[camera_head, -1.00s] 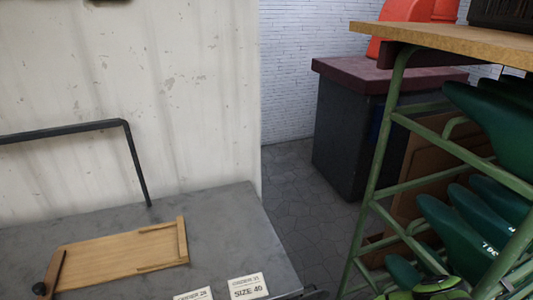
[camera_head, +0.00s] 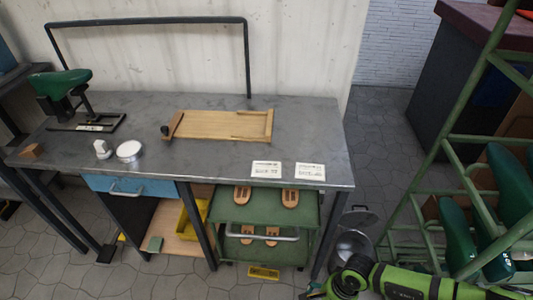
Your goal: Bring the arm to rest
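Part of my green and black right arm (camera_head: 400,281) shows at the bottom right edge, low in front of the green rack and beside the workbench. No gripper fingers can be made out on it. My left arm and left gripper are not in view. The workbench (camera_head: 215,115) carries a wooden board with raised edges (camera_head: 215,125), two white cards (camera_head: 267,169) (camera_head: 310,172), a round white tin (camera_head: 129,151) and a small white item (camera_head: 102,149). A green shoe form (camera_head: 62,82) stands on a dark holder at the left.
A green cart (camera_head: 262,211) with several sandal soles stands under the bench, beside a blue drawer (camera_head: 130,187). A metal bin with an open lid (camera_head: 352,246) stands at the bench's right leg. The green rack (camera_head: 440,140) holds green shoe forms. Floor (camera_head: 385,130) is clear behind.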

